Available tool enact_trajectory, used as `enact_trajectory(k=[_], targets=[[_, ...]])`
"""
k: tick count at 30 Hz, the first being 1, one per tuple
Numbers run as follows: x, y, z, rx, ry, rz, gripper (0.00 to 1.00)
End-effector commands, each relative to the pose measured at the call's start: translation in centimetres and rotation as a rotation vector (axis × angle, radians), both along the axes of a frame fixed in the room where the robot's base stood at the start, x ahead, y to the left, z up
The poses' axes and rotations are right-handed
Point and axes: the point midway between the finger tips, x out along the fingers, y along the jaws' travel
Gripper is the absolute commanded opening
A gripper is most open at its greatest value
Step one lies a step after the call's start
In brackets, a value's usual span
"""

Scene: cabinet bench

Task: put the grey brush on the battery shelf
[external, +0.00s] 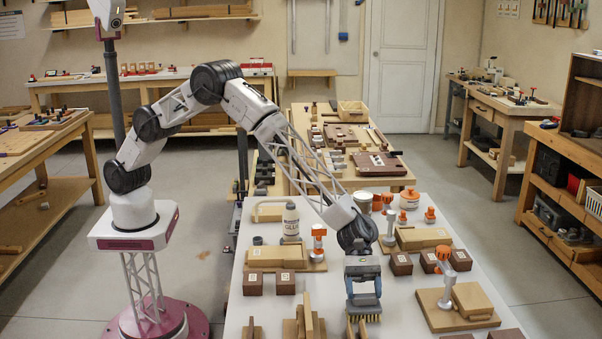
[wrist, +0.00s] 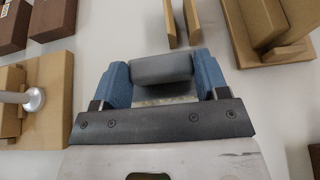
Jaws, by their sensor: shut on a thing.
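My gripper (external: 363,296) is over the front middle of the white table, pointing down. Its two blue fingers are shut on the grey brush (wrist: 160,68), whose rounded grey body spans between the fingertips in the wrist view. The brush appears held above the table, but the gap is hard to judge. I cannot tell which piece is the battery shelf; no label for it is readable.
Two thin upright wooden slats (wrist: 181,23) stand just beyond the brush. A wooden board with an orange-topped clamp (external: 440,312) is to the right. Brown labelled blocks (external: 253,285) and a glue bottle (external: 291,222) are to the left. Bare white tabletop (external: 395,310) lies right of the gripper.

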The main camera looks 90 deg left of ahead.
Motion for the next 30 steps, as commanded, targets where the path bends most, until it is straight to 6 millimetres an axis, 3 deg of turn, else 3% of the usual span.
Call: enact_trajectory(k=[15, 16, 20, 30], targets=[[0.03, -0.02, -0.54, -0.001, -0.002, -0.001, 0.41], [0.03, -0.01, -0.53, 0.0, -0.002, -0.001, 0.72], [0.02, -0.01, -0.53, 0.0, -0.001, 0.0, 0.92], [0.02, -0.01, -0.43, -0.001, -0.001, 0.0, 0.93]])
